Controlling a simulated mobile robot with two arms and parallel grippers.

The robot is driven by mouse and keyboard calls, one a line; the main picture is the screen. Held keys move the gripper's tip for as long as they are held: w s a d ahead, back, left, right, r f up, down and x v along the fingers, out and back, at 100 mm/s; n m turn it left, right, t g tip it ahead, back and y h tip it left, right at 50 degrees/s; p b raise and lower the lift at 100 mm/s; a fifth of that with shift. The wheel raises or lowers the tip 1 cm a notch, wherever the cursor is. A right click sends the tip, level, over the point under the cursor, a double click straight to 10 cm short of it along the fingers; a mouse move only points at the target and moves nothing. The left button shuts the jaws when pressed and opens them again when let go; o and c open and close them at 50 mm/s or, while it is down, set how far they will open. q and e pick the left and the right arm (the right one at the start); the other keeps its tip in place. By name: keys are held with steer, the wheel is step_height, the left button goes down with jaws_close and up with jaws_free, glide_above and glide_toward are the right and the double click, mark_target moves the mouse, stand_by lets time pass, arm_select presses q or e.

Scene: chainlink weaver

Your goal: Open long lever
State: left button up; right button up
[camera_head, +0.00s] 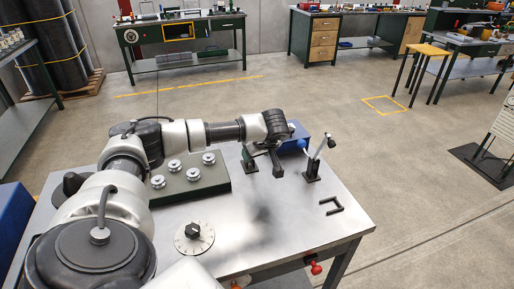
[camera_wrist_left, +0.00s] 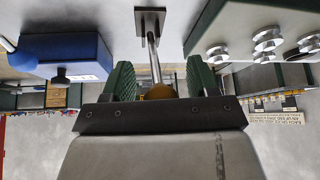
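My left gripper (camera_head: 272,160) is over the far part of the metal workbench, beside a lever with a dark base (camera_head: 248,166). In the left wrist view a lever with a metal rod (camera_wrist_left: 152,50) rises from a dark square base. Its brass-coloured ball end (camera_wrist_left: 158,92) lies between the two green fingers of my left gripper (camera_wrist_left: 160,82). Gaps show between the ball and both fingers, so the gripper is open around it. A second lever (camera_head: 316,163), with a dark knob, stands to the right, tilted. I cannot tell which is longer. My right gripper is out of view.
A blue box (camera_head: 297,139) stands behind the levers. A green block with several silver knobs (camera_head: 196,180) is left of them. A dial (camera_head: 194,237) and a black U-shaped handle (camera_head: 331,205) are nearer. The bench's middle is bare.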

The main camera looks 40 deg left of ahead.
arm_select(q)
steer(key=b+v, duration=0.2)
steer(key=v, duration=0.9)
stand_by(0.5)
